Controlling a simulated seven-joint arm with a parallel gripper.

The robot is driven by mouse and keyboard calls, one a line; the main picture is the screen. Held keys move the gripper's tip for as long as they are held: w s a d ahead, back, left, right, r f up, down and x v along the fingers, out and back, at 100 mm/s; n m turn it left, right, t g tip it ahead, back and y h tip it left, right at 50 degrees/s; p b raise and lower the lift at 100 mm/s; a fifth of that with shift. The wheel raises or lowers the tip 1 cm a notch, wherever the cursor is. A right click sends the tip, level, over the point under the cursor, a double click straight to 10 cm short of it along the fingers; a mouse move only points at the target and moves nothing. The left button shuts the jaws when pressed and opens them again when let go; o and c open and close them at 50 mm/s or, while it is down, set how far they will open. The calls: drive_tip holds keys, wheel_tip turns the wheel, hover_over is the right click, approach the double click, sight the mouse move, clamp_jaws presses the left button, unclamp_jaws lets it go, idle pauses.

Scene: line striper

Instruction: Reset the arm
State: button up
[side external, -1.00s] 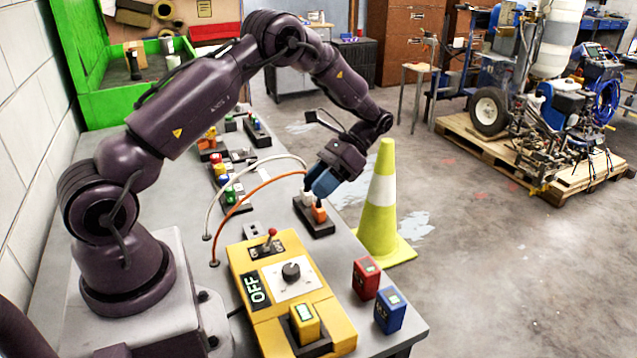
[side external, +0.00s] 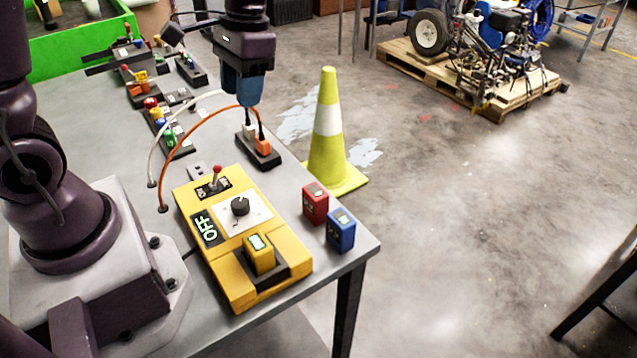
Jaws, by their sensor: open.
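A white plug (side external: 249,131) and an orange plug (side external: 262,146) stand side by side in the block. A white cable (side external: 163,128) and an orange cable (side external: 190,145) arch up from the table towards the gripper, and their far ends pass partly behind it.
A yellow control box (side external: 225,262) with a red-tipped lever, a knob and an OFF display lies on the grey table (side external: 335,262). A red block (side external: 315,203) and a blue block (side external: 340,230) stand near its edge. A yellow cone (side external: 327,150) stands beside the table. Several connector blocks lie further back.

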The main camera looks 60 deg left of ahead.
drive_tip(key=s+d+r+t, duration=0.5)
drive_tip(key=s+r+t, duration=0.2)
drive_tip(key=s+r, duration=0.2)
drive_tip(key=shift+s+d+r+m+t, duration=0.4)
drive_tip(key=shift+r, duration=0.1)
